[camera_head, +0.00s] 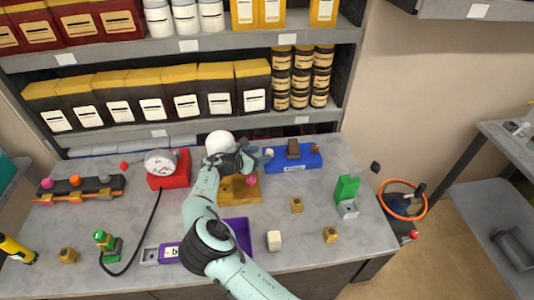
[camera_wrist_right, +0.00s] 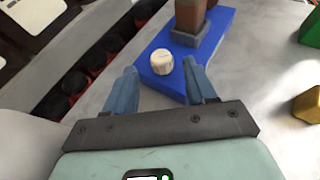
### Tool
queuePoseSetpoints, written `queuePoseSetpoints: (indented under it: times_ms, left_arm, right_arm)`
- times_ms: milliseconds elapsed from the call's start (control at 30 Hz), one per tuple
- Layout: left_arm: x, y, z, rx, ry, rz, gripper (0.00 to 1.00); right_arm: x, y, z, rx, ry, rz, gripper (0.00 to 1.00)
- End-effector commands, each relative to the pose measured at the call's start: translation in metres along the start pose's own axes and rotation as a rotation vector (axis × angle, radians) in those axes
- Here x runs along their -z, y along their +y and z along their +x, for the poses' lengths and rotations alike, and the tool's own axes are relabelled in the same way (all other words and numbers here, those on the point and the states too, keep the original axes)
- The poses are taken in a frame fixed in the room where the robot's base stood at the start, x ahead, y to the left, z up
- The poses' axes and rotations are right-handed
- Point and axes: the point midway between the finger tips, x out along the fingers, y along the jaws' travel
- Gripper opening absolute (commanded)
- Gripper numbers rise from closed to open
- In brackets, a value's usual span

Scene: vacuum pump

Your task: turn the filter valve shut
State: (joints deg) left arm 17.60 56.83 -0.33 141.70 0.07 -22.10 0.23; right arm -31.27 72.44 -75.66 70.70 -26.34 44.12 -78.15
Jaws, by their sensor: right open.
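A blue base (camera_head: 308,160) stands at the back of the grey bench, below the shelves. It bears a dark brown block (camera_head: 293,149) and a brown knob (camera_head: 315,147). A pale round knob (camera_wrist_right: 163,62) sits on the near end of this base in the wrist view. I cannot read whether this is the filter valve. My right gripper (camera_head: 262,157) is at the left end of the base. In the wrist view its blue fingers (camera_wrist_right: 160,75) are apart, with the pale knob just ahead between the tips. My left gripper is out of view.
A red box with a round gauge (camera_head: 161,163) and black hose stands left. A yellow block (camera_head: 240,190) and purple tray (camera_head: 242,233) lie under my right arm. A green unit (camera_head: 346,187) stands right. Shelves of packages (camera_head: 180,95) rise close behind.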

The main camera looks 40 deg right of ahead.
Motion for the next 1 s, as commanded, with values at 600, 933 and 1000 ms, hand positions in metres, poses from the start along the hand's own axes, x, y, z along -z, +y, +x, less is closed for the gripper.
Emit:
queuePoseSetpoints:
  times_ms: [600,933,1000]
  left_arm:
    - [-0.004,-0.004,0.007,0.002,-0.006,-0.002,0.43]
    - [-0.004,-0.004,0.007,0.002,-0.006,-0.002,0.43]
    - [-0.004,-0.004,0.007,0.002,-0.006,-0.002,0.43]
  right_arm:
    - [0.0,0.0,-0.077,0.0,-0.001,0.0,0.56]
    - [0.0,0.0,-0.076,0.0,-0.001,0.0,0.55]
    - [0.0,0.0,-0.076,0.0,-0.001,0.0,0.55]
